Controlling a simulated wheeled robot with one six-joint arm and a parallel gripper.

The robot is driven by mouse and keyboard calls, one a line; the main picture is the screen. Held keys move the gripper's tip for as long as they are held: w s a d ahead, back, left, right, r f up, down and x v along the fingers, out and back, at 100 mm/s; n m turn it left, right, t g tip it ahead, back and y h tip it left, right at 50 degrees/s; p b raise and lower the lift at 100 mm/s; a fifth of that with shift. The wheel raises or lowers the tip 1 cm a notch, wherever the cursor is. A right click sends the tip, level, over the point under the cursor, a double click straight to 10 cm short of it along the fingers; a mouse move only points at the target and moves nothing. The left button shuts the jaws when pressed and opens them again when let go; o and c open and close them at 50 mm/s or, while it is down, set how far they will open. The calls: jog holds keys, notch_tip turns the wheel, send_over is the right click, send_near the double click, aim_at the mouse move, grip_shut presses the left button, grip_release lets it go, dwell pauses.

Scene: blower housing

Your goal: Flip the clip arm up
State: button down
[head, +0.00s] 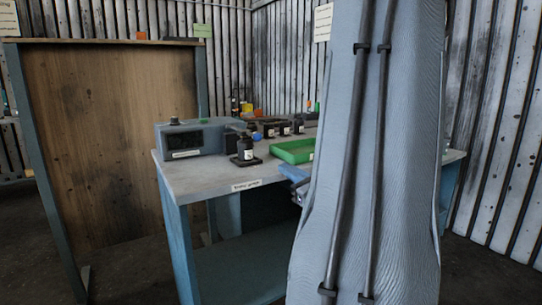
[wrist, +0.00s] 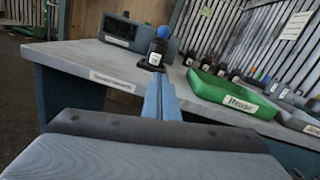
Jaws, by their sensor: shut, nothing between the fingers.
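A small black bottle-shaped unit (head: 245,148) with a white label stands on a dark base on the workbench. It also shows in the wrist view (wrist: 156,50), just beyond my fingertips. A blue round knob (wrist: 165,32) shows at its top right, and in the head view the knob (head: 257,137) is beside it. I cannot make out a separate clip arm or its angle. My gripper (wrist: 160,78) is shut and empty, its blue fingers pointing towards the unit. In the head view my arm hides most of the gripper.
The grey workbench (head: 212,179) carries a grey box with a dark panel (head: 191,138) at left. A green tray marked Reuse (wrist: 230,94) lies to the right, with a row of small black units behind. Another tray (wrist: 300,121) is at far right. Bare bench lies left of the unit.

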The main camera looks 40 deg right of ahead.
jog(key=x, duration=1)
jog(key=shift+w+a, duration=0.1)
jog(key=shift+w, duration=0.05)
jog(key=r, duration=0.2)
jog(key=shift+a+r+p, duration=0.2)
jog(key=shift+r+p, duration=0.1)
jog(key=shift+r, duration=0.1)
jog(key=shift+w+r, duration=0.2)
jog(key=shift+r, duration=0.3)
